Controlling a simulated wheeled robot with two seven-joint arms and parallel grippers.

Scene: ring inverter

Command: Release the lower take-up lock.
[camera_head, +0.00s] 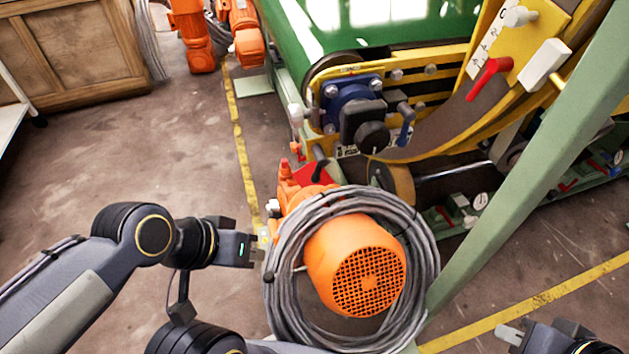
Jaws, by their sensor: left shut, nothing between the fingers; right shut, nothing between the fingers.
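I cannot tell for certain which part is the lower take-up lock. A red lever (490,77) sits beside a numbered scale on the yellow curved frame at the upper right. Smaller red levers and dials show low on the green base rail (452,216), behind the sloping green post. My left gripper (258,248) is shut and empty at the left edge of the grey cable coil; whether it touches the coil is unclear. My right gripper (508,332) is shut and empty at the bottom right, over the floor, well below the levers.
An orange motor (355,262) ringed by the cable coil (425,245) fills the lower middle. A green post (530,160) slants across the right side. A black knob unit (370,130) juts from the machine. Open floor (120,150) lies at left.

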